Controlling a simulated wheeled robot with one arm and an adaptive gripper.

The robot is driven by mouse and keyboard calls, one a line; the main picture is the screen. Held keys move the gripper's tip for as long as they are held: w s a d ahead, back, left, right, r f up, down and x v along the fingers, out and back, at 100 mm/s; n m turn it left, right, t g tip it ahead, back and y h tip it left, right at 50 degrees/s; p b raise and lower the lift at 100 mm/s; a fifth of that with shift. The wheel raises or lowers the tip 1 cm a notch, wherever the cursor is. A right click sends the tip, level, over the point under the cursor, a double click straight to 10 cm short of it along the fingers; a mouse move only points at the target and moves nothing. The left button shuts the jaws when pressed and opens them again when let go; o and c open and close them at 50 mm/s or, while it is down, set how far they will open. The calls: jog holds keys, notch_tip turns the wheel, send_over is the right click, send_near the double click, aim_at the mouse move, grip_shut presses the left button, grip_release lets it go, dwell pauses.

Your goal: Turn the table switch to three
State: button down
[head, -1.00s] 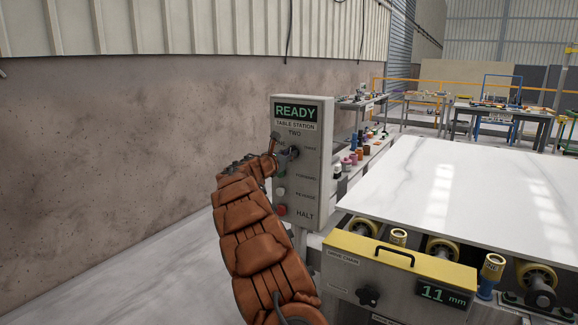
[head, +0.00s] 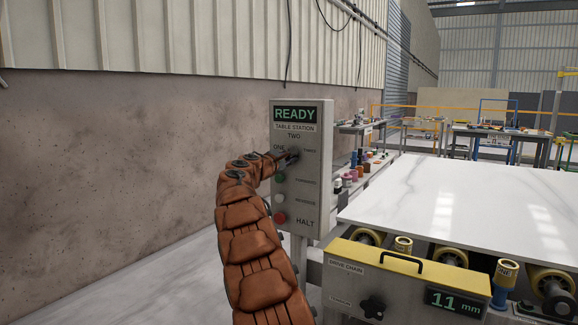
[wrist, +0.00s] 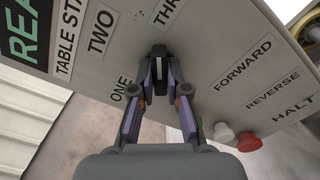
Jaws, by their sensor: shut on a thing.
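The table switch (wrist: 160,58) is a dark knob with a pale stripe, on the grey control panel (head: 323,165). Labels ONE (wrist: 118,88), TWO (wrist: 100,36) and THREE (wrist: 166,12) lie around it in the wrist view. My gripper (wrist: 160,80) is shut on the knob, with one finger on each side of it. In the head view my gripper (head: 287,156) reaches the panel from the left and partly hides the knob. I cannot tell surely which number the knob points at. The panel's screen (head: 295,115) reads READY.
Below the switch are a green forward button (head: 281,177), a white reverse button (head: 280,198) and a red halt button (head: 280,217). The white stone slab (head: 430,205) lies on rollers to the right. The floor left of the panel is clear.

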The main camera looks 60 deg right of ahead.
jog(key=shift+m+b, duration=0.35)
jog(key=shift+m, duration=0.25)
jog(key=c, duration=1.2)
grip_release()
jog(key=shift+o, duration=0.2)
jog(key=shift+a, duration=0.1)
jog(key=shift+a+r, duration=0.1)
jog(key=shift+a, duration=0.7)
jog(key=a, duration=1)
jog(key=shift+s+a, duration=0.15)
jog(key=shift+s, duration=0.15)
